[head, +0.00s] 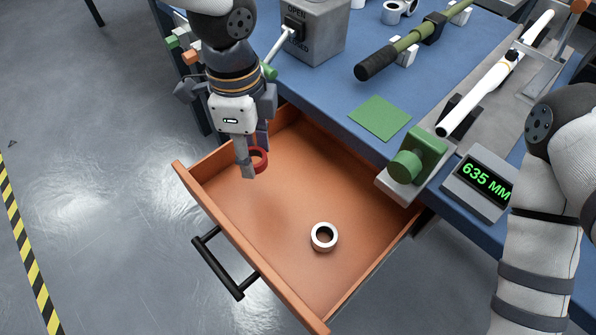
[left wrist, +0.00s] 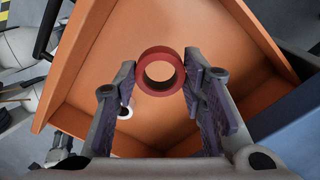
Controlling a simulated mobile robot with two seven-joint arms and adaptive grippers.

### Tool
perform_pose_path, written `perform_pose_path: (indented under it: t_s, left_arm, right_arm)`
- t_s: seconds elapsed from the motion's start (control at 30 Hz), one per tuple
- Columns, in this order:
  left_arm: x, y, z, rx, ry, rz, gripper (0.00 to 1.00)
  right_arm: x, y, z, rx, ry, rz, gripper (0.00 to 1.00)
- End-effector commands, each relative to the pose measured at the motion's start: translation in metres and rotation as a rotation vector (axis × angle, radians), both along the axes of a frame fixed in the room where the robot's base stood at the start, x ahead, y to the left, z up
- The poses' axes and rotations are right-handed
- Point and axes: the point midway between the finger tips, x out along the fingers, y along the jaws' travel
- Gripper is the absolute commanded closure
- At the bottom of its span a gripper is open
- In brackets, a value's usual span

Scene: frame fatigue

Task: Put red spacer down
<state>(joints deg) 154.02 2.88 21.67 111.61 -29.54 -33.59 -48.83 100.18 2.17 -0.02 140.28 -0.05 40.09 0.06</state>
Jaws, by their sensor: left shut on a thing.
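The red spacer (head: 264,159) is a short ring held between the fingertips of my left gripper (head: 254,160). It hangs over the back left part of the open orange drawer (head: 270,215); its exact height above the floor is hard to tell. In the left wrist view the red spacer (left wrist: 141,72) sits between the two finger pads of the left gripper (left wrist: 160,75), its hole facing the camera. A white spacer (head: 324,248) stands on the drawer floor towards the front right. My right arm shows at the right, but its gripper is out of view.
The drawer's walls surround the space below the gripper, and a black handle (head: 218,262) is on its front. The blue bench (head: 340,85) lies behind, with a green square mat (head: 380,118), a green clamp block (head: 417,155) and a 635 MM display (head: 480,183). The drawer's middle floor is clear.

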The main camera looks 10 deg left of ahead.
Motion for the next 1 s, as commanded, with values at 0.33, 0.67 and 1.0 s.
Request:
perform_pose_path:
  t_s: [0.33,0.67,1.0]
  left_arm:
    - [0.014,-0.009,-0.047,-0.003,-0.016,-0.311,0.96]
    - [0.014,-0.009,-0.099,-0.003,-0.019,-0.306,0.96]
    - [0.015,-0.009,-0.106,-0.003,-0.026,-0.304,0.96]
  right_arm:
    - [-0.013,0.0,-0.013,-0.001,0.044,0.001,0.6]
    - [-0.021,0.0,-0.022,-0.001,0.07,0.002,0.6]
    - [-0.021,0.0,-0.022,-0.001,0.071,0.002,0.6]
